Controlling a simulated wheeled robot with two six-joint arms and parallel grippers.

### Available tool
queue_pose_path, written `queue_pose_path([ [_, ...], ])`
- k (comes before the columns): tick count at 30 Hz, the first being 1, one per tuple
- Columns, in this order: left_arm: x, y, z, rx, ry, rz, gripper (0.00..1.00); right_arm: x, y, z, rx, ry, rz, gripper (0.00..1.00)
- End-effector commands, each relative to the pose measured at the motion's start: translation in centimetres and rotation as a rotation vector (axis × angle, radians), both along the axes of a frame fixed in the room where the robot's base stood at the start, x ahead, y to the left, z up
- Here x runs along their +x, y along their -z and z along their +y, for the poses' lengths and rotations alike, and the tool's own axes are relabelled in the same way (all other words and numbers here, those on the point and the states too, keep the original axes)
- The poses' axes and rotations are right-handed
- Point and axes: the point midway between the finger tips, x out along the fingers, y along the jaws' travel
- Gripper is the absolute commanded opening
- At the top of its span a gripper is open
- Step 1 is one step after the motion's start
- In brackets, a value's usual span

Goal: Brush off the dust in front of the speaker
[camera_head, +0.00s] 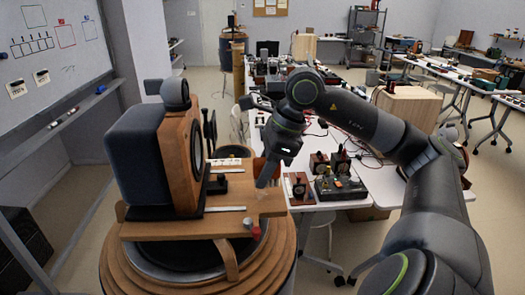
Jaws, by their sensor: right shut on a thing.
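The speaker (180,165) stands upright at the left, with a wooden front and a dark box behind. It rests on a wooden board (180,229) on top of a round wooden stand (262,268). My right gripper (272,160) reaches in from the right, low over the board's right end. It is shut on a brush (267,173), which looks brown with a greyish lower end, pointing down at the board. I cannot tell whether its tip touches the board. A faint pale patch near the tip may be dust. My left gripper is not in view.
On the board are a small black block (218,184), pale strips (225,209) and a small red piece (255,232) at the front edge. A white table (375,182) with electronic devices (340,186) lies behind my right arm. A whiteboard (55,45) is at the left.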

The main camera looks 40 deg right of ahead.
Motion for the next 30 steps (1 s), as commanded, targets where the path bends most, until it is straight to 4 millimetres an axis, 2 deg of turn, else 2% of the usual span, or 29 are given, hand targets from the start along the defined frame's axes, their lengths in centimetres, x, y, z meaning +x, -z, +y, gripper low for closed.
queue_pose_path([
  [3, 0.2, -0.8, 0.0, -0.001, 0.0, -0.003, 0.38, 0.0, -1.4, -0.1, 0.0, 0.0, -0.001, 0.07],
  [12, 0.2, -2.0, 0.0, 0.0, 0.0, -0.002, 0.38, -0.2, -3.7, -0.3, 0.0, 0.001, -0.001, 0.07],
  [30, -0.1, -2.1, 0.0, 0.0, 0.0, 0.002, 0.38, -0.1, -3.8, -0.4, 0.001, 0.002, 0.0, 0.07],
])
